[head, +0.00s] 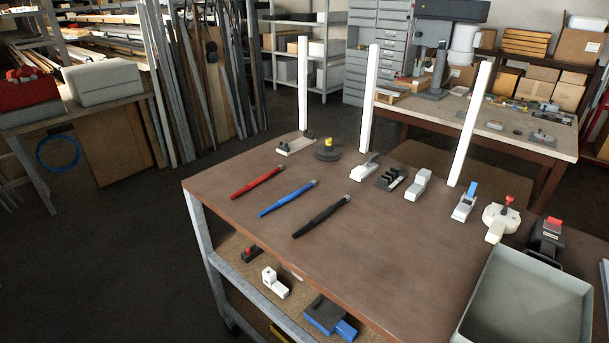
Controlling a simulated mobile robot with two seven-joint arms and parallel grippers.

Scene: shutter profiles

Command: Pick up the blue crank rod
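The blue crank rod (287,199) lies flat on the brown table top (330,250), between two similar rods. A red rod (256,183) lies to its left and further back, and a black rod (322,217) lies to its right and nearer. All three slant the same way, with their upper ends pointing to the back right. The blue rod is uncovered and nothing touches it. Neither of my grippers shows in the head view.
Three white upright profiles (367,98) stand along the table's back. Several small devices, including a white one with a red knob (501,217), line the back and right. A grey tray (480,290) occupies the front right corner. The table's front middle is clear.

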